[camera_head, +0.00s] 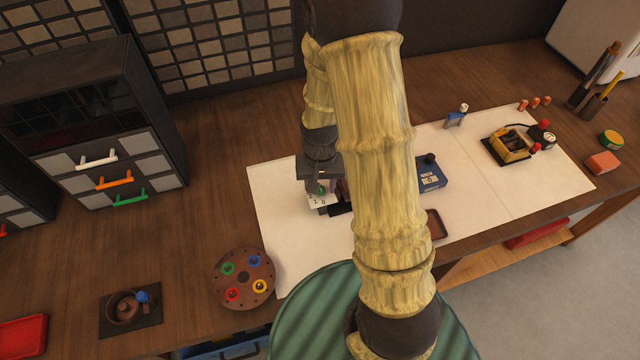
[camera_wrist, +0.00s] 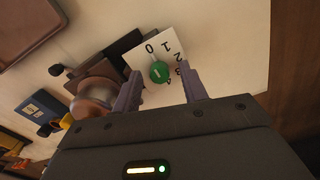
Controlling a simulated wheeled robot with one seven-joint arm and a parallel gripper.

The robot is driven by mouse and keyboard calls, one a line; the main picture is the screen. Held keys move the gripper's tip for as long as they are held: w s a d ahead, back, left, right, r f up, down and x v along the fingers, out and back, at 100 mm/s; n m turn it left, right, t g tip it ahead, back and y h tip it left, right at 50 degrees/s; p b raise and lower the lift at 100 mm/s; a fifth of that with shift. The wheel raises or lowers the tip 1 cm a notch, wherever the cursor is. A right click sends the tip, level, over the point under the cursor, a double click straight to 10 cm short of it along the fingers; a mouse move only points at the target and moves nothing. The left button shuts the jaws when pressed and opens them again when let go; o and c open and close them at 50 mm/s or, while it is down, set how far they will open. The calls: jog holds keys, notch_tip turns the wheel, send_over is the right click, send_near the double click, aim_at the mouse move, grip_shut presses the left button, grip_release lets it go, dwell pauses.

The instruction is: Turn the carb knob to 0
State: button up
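The carb knob is a small round green knob (camera_wrist: 160,72) with a pale mark on its face; which digit it points to is too small to tell. It sits on a white dial plate (camera_wrist: 148,47) printed with digits including 0, 1 and 2. In the head view the green knob (camera_head: 321,189) and plate (camera_head: 317,202) show just below my gripper (camera_head: 321,174), partly hidden by it. In the wrist view my gripper (camera_wrist: 160,76) is open, its two grey fingers apart on either side of the knob, with visible gaps between them and it.
A rounded metallic body and dark parts (camera_wrist: 93,98) lie beside the plate. On the white mat (camera_head: 270,205) stand a blue box (camera_head: 430,178) and a yellow-black device (camera_head: 510,146). A round palette with coloured knobs (camera_head: 243,278) lies left on the wooden bench. My arm hides the mat's middle.

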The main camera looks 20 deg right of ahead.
notch_tip(320, 180, up, 17)
jog(key=b, duration=0.1)
jog(key=shift+r+b, duration=0.2)
jog(key=shift+b, duration=0.15)
dwell(0.4)
jog(key=shift+s+f, duration=0.1)
dwell(0.3)
jog(key=s+f+n+t, duration=0.2)
jog(key=s+f+n, duration=0.1)
jog(key=s, duration=0.5)
jog(key=shift+a+f+t, duration=0.15)
jog(key=shift+f+t, duration=0.15)
jog(key=shift+f, duration=0.6)
dwell(0.3)
jog(key=shift+c, duration=0.7)
jog(key=shift+w+a, duration=0.1)
jog(key=shift+w, duration=0.05)
